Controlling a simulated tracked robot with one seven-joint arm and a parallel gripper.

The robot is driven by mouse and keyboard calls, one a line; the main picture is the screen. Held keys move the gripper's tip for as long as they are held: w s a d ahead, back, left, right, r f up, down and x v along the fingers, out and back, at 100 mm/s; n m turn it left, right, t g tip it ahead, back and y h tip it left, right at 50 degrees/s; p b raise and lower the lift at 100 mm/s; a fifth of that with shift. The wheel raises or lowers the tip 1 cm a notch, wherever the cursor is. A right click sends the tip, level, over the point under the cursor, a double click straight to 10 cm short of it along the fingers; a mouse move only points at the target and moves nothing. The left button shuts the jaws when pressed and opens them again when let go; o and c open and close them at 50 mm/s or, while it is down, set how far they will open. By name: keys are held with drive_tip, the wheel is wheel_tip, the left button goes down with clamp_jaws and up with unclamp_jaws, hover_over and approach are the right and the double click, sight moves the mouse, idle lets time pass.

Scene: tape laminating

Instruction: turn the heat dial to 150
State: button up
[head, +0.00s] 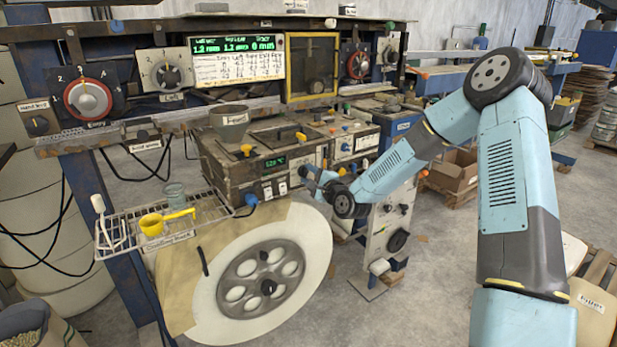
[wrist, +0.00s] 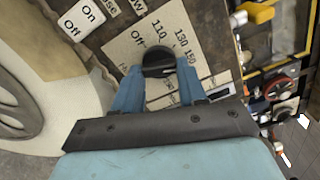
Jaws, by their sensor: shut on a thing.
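The heat dial (wrist: 158,57) is a round black knob on a pale plate (wrist: 130,43) in the wrist view. The plate's printed marks read Off, 110, 130 and 150, running around the knob. My gripper (wrist: 158,75) has its two blue fingers on either side of the knob and is shut on it. Which mark the knob points to cannot be told. In the head view my gripper (head: 311,183) is at the front face of the brown machine box (head: 225,178), near its right end. The knob is hidden there behind the fingers.
An On/Off label plate (wrist: 83,17) is beside the dial. A small green display (head: 275,162) and a blue knob (head: 252,200) are on the box's front. A large pale reel (head: 312,243) stands below, close to the arm.

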drive_tip(key=shift+s+d+f, duration=0.1)
drive_tip(key=shift+d+f, duration=0.1)
drive_tip(key=shift+f, duration=0.15)
drive_tip(key=o, duration=0.8)
drive_tip(key=shift+o, duration=1.3)
drive_tip(key=shift+a+r, duration=0.1)
drive_tip(key=shift+r, duration=0.1)
drive_tip(key=v, duration=1.3)
drive_tip(key=shift+s+d, duration=0.2)
drive_tip(key=shift+d, duration=0.05)
drive_tip(key=shift+f, duration=0.1)
